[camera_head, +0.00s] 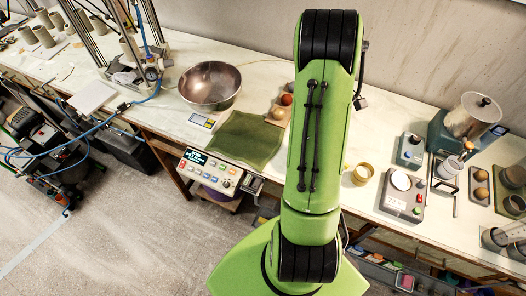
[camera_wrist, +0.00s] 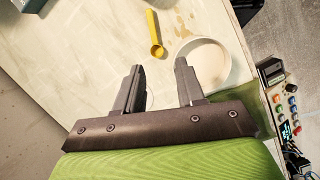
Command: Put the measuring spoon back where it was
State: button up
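A yellow measuring spoon (camera_wrist: 153,32) lies on the pale worktop in the wrist view, its round end toward my gripper and its handle pointing away. My gripper (camera_wrist: 158,80) is open, with its two dark fingers apart and nothing between them. The spoon lies beyond the fingertips, roughly in line with the gap. A round whitish dish (camera_wrist: 210,62) sits to the right of the spoon, close to the right finger. In the head view my green arm hides the gripper, and I cannot make out the spoon there.
Faint brownish stains mark the worktop near the spoon. A control panel (camera_wrist: 288,112) stands off the table edge at right in the wrist view. In the head view a metal bowl (camera_head: 210,86) and green cloth (camera_head: 243,139) lie left of my arm; a scale (camera_head: 402,194) stands right.

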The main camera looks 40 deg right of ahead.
jog(key=w+a+r+t, duration=0.2)
jog(key=w+a+r, duration=0.1)
jog(key=a+r, duration=0.5)
jog(key=w+a+r+t, duration=0.2)
jog(key=a+r, duration=0.4)
jog(key=a, duration=0.3)
jog(key=s+a+r+t, duration=0.2)
jog(key=s+a, duration=0.2)
jog(key=a, duration=0.4)
jog(key=s+a+r+t, duration=0.2)
jog(key=s+a, duration=0.3)
jog(key=a, duration=0.4)
jog(key=shift+s+a+r+m+t+y, duration=0.2)
jog(key=shift+s+m+t+y, duration=0.1)
